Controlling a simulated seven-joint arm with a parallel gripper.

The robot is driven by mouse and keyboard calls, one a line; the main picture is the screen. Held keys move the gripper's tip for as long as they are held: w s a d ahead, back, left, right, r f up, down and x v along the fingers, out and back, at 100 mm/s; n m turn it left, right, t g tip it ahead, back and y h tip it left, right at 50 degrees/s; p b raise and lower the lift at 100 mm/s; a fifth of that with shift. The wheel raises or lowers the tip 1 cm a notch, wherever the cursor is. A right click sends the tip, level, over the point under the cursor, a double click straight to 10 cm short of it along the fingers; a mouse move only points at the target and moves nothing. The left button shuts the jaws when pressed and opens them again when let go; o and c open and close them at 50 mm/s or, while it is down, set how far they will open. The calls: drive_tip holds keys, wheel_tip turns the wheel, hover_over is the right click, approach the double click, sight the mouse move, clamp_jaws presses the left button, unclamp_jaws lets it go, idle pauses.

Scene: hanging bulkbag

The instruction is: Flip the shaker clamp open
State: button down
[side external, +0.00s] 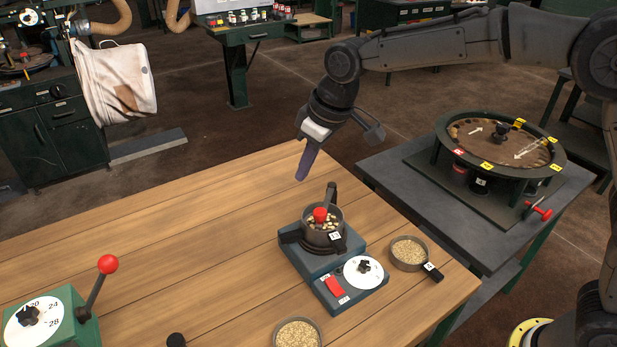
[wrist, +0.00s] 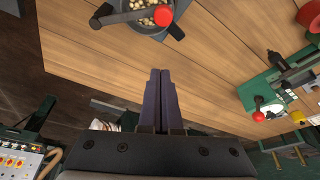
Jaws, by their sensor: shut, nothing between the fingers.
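The shaker (side external: 333,268) is a blue-green box on the wooden table, with a white dial and a red switch on its front. A round metal pot (side external: 323,232) with pale pieces inside sits on top of it. The shaker clamp (side external: 331,196) is a dark bar at the pot, with a red knob (side external: 320,214) over the pot's middle. In the wrist view the clamp bar (wrist: 125,16) lies across the pot, its red knob (wrist: 163,15) near the top edge. My gripper (side external: 301,176) is shut and empty, above and behind the pot, apart from the clamp. Its fingers (wrist: 160,72) point toward the pot.
A dish of grain (side external: 408,252) stands right of the shaker, another (side external: 298,333) at the front. A green dial box with a red-knobbed lever (side external: 98,285) is at the left. A round sieve machine (side external: 500,140) stands on the grey side table. The table's middle left is clear.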

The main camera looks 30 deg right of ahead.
sight(324, 210)
drive_tip(key=f, duration=0.8)
drive_tip(key=shift+w+a, duration=0.15)
drive_tip(key=shift+w, duration=0.15)
drive_tip(key=shift+s+d, duration=0.4)
drive_tip(key=shift+s, duration=0.45)
drive_tip(key=shift+s+d, duration=0.1)
drive_tip(key=shift+s+d+n+g+y, duration=0.35)
drive_tip(key=shift+s+d+n, duration=0.7)
drive_tip(key=shift+n, duration=0.45)
drive_tip(key=s+d+n+g+y, duration=0.1)
drive_tip(key=d+n+g, duration=0.2)
drive_tip(key=d+n, duration=0.9)
drive_tip(key=shift+s+d+n+g, duration=0.3)
drive_tip(key=shift+s+d+g, duration=0.1)
drive_tip(key=shift+d, duration=0.2)
drive_tip(key=shift+d, duration=0.1)
